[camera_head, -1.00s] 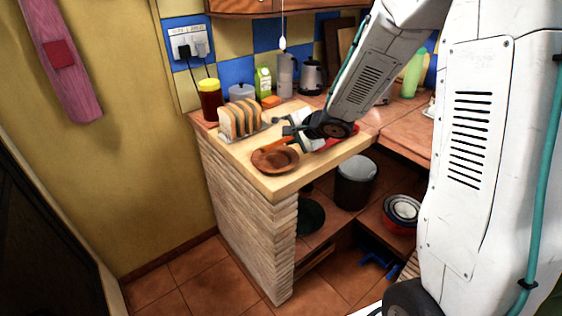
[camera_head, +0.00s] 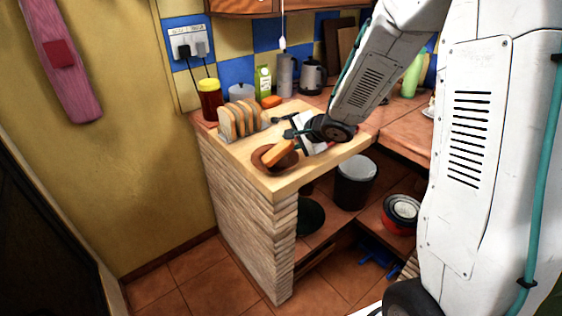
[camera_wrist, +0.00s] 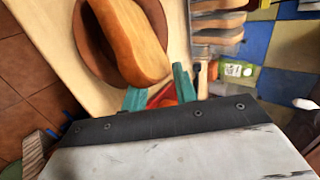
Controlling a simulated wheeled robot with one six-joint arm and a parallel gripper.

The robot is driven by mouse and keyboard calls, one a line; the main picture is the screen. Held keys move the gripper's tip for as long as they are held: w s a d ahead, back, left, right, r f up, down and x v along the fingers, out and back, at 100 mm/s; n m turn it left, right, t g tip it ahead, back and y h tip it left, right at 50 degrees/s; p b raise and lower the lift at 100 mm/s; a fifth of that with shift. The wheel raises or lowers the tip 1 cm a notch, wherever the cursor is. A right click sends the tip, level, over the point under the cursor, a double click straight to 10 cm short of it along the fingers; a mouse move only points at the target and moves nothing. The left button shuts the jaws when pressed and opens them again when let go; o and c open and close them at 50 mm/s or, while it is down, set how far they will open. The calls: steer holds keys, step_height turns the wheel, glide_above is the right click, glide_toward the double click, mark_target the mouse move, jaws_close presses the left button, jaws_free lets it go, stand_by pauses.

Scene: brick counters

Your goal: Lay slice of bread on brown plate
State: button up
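The slice of bread (camera_head: 279,152) lies on the brown plate (camera_head: 290,162) at the counter's front corner. In the wrist view the slice (camera_wrist: 130,40) covers the middle of the plate (camera_wrist: 88,52) and its near end reaches toward my fingertips. My gripper (camera_head: 290,127) is just behind and right of the plate. Its teal fingers (camera_wrist: 158,90) are spread apart in the wrist view, and the slice appears free of them. Whether the slice lies fully flat is hard to tell.
A rack with several bread slices (camera_head: 243,120) stands behind the plate. A red-brown jar with a yellow lid (camera_head: 210,100), a green-white carton (camera_head: 263,82) and a kettle (camera_head: 312,75) stand farther back. The counter's front edge is close to the plate.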

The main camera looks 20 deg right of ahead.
steer(key=v, duration=0.7)
step_height(320, 180, up, 8)
steer(key=s, duration=0.2)
steer(key=shift+d, duration=0.4)
steer(key=shift+s, duration=0.1)
